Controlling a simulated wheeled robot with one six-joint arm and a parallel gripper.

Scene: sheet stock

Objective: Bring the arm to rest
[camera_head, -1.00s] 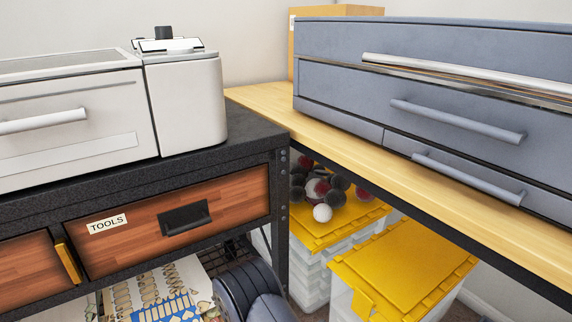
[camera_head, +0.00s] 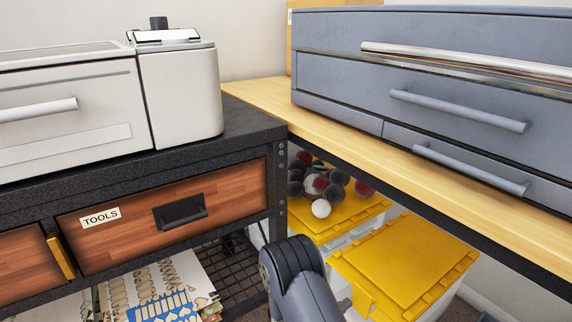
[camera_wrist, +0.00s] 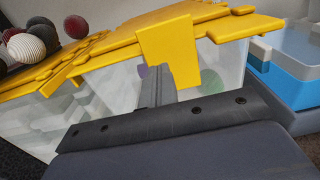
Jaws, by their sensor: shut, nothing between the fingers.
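My gripper (camera_wrist: 157,86) shows in the wrist view as dark grey fingers closed together, with nothing held between them. Behind it is a clear storage bin (camera_wrist: 220,68) with a yellow lid (camera_wrist: 150,22); I cannot tell how far the fingers are from it. In the head view a dark grey link of my arm (camera_head: 300,280) rises at the bottom centre, in front of the bins. The gripper itself is not seen there.
At left a black bench (camera_head: 240,125) carries a white machine (camera_head: 180,95) above wooden drawers (camera_head: 120,240). At right a wooden tabletop (camera_head: 400,160) holds a grey-blue drawer cabinet (camera_head: 350,80). Yellow-lidded bins (camera_head: 410,262) and several balls (camera_head: 320,208) sit beneath.

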